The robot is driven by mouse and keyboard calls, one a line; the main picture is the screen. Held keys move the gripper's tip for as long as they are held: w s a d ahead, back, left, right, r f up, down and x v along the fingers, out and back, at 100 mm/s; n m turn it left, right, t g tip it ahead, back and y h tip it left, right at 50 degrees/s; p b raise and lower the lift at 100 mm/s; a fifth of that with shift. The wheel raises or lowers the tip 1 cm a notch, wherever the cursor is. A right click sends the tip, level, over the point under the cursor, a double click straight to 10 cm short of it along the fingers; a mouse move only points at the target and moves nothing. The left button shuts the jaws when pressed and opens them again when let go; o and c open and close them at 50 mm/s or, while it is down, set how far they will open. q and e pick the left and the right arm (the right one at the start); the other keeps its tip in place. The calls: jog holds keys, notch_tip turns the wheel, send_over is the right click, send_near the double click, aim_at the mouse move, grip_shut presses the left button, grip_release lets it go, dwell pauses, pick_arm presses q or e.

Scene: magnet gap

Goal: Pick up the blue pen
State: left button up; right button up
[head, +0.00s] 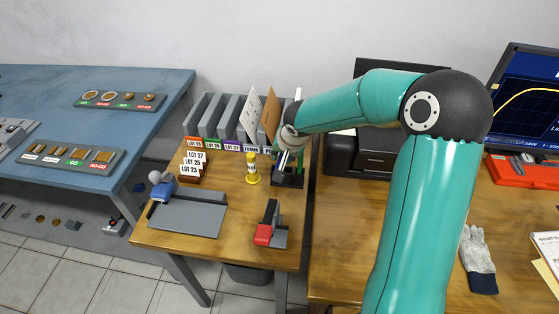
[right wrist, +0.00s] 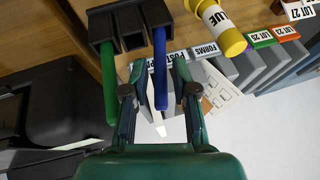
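The blue pen (right wrist: 160,72) stands in a black pen holder (right wrist: 131,14) in the right wrist view, its shaft projecting out of one slot. My right gripper (right wrist: 159,68) is open, with one fingertip on each side of the pen in the picture and a visible gap on both sides. Whether the pen is fully between the fingers in depth I cannot tell. In the head view my right gripper (head: 286,152) is over the holder (head: 288,180) and hides most of the pen. My left gripper is not in view.
A green pen (right wrist: 107,80) stands in the same holder. A yellow glue stick (head: 252,169) stands left of it, and file dividers (head: 221,115) stand behind. A red-and-black stapler (head: 269,228) lies in front. A black printer (head: 341,152) is to the right.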

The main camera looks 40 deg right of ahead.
aim_at(281, 158)
jog(key=x, duration=0.3)
jog(key=shift+w+d+f, duration=0.1)
jog(key=shift+w+f, duration=0.05)
jog(key=shift+f, duration=0.1)
grip_shut()
jog(key=shift+r, duration=0.15)
